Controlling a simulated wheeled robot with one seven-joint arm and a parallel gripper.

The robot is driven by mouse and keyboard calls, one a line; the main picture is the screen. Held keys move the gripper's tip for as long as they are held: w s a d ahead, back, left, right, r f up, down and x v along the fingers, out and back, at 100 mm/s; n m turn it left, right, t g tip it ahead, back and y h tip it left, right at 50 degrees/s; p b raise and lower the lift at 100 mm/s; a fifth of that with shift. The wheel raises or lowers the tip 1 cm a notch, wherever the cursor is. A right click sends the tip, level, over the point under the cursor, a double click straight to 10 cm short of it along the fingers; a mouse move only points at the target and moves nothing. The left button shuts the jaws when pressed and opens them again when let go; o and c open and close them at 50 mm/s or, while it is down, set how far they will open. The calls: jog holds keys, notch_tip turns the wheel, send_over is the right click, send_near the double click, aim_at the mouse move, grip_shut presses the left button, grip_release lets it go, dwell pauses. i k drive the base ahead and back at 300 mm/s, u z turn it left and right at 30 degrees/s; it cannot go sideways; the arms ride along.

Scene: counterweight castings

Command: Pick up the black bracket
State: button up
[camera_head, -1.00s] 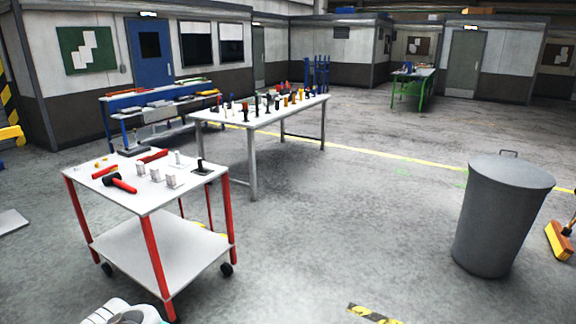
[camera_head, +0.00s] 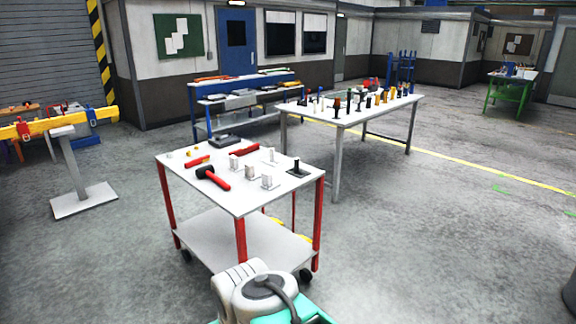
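A small black bracket (camera_head: 297,168) with a flat base and an upright part stands near the right corner of the white top of a red-legged cart (camera_head: 240,203). Several pale brackets (camera_head: 267,181) stand to its left on the same top. Part of my own arm shows at the bottom of the view, in front of the cart. My gripper is not in view.
A black-headed mallet (camera_head: 212,177) with a red handle and other red items lie on the cart. A long white table (camera_head: 345,118) with many small parts stands behind it. A yellow beam on a stand (camera_head: 70,170) is at left. Floor at right is clear.

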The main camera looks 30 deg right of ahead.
aim_at(296, 171)
jog(key=i, duration=0.25)
jog(key=z, duration=1.5)
jog(key=i, duration=3.1)
jog(key=u, duration=3.85)
